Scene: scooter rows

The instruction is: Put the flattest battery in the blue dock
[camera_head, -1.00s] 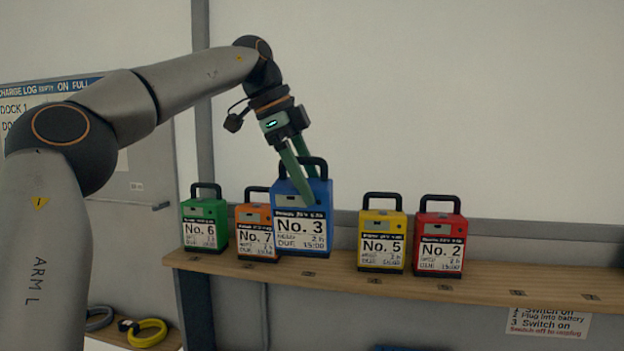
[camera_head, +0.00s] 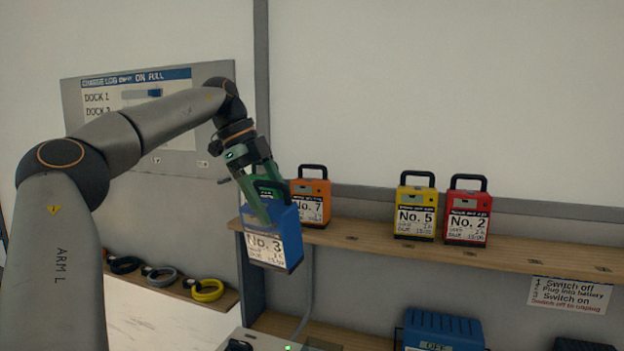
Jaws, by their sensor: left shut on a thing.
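My left gripper (camera_head: 262,212) is shut on the blue battery No. 3 (camera_head: 283,238). It holds the battery slightly tilted in front of the left end of the wooden shelf. The orange No. 7 (camera_head: 318,192), yellow No. 5 (camera_head: 418,201) and red No. 2 (camera_head: 470,205) batteries stand upright on the shelf. The green No. 6 is mostly hidden behind my gripper and the blue battery. A blue ribbed box (camera_head: 440,325) with a display reading OFF, seemingly the blue dock, is below the shelf, cut by the lower edge. My right gripper is out of view.
The wooden shelf (camera_head: 370,243) runs along the wall. Black, grey and yellow cable coils (camera_head: 207,291) lie on a lower ledge at left. A charge log board (camera_head: 98,110) hangs behind my arm. A dark object (camera_head: 582,345) shows at bottom right.

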